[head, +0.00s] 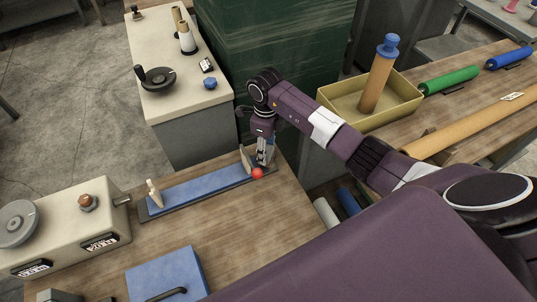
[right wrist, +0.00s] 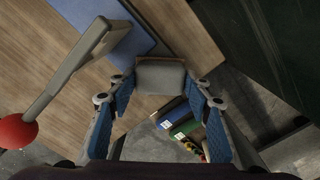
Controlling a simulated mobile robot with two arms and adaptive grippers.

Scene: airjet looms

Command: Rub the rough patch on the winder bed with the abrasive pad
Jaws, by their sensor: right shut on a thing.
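My right gripper (head: 262,152) is over the right end of a long blue-topped bed (head: 195,190) on a dark base, likely the winder bed. In the right wrist view the fingers of the right gripper (right wrist: 160,88) are shut on a small grey block (right wrist: 161,77) with a brown edge, likely the abrasive pad. In the head view the pad cannot be made out clearly. Part of a blue surface (right wrist: 115,28) shows beyond the fingers in the wrist view. I cannot make out a rough patch. My left gripper is not in view.
A red ball knob (head: 257,173) on a lever is close beside the right gripper. A pale post (head: 153,193) stands at the bed's left end. A machine box (head: 75,225) is at left, a blue plate with a handle (head: 168,272) in front. Bare wood lies between.

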